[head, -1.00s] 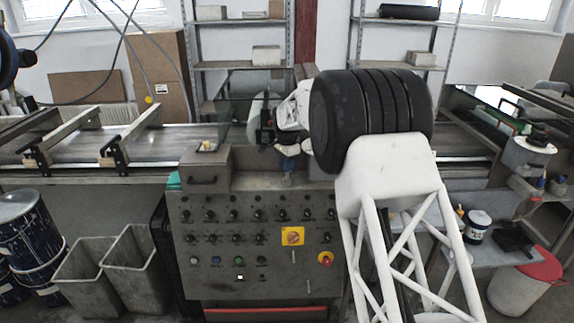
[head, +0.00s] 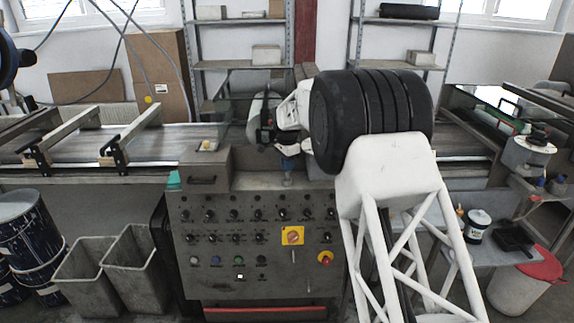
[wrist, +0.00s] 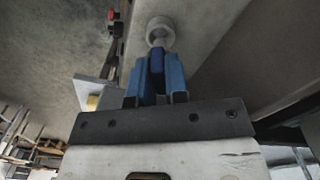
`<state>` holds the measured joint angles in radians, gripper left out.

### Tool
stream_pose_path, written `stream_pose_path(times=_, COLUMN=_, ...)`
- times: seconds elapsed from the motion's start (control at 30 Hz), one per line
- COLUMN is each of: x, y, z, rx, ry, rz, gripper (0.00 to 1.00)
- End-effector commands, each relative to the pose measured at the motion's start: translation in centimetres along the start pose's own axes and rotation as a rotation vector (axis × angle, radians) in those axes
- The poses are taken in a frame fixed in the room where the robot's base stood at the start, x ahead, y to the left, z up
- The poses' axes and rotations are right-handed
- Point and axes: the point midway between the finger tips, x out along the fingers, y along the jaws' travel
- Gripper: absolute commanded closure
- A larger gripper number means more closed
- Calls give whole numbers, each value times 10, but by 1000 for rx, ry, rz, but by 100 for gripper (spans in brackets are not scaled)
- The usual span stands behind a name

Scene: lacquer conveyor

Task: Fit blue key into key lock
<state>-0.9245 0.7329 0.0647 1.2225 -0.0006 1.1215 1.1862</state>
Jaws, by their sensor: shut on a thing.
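My gripper (wrist: 156,88) has blue fingers and is shut on the blue key (wrist: 157,62), which sits between the fingertips in the wrist view. The key lock (wrist: 161,28) is a pale grey round cylinder on a grey surface, straight ahead of the key. The key's front end overlaps the lock's near rim in the wrist view; I cannot tell whether it is inside. In the head view my gripper (head: 287,165) is small, pointing down just over the top of the control console, with the lock (head: 288,180) below it. The key is not distinct there.
The control console (head: 215,270) with several knobs stands below my gripper. A raised grey box (head: 207,158) with a handle is left of it. A conveyor (head: 170,145) runs behind. Grey bins (head: 133,265) and blue drums (head: 25,235) stand at the left.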

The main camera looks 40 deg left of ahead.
Motion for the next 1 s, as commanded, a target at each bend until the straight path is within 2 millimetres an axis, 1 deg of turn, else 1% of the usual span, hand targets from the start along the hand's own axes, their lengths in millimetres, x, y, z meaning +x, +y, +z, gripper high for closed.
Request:
stream_pose_path(times=0.6, x=0, y=0, z=0, rx=0, ry=0, rz=0, gripper=100)
stream_pose_path(times=1.0, x=7, y=0, z=0, rx=0, ry=0, rz=1, gripper=100)
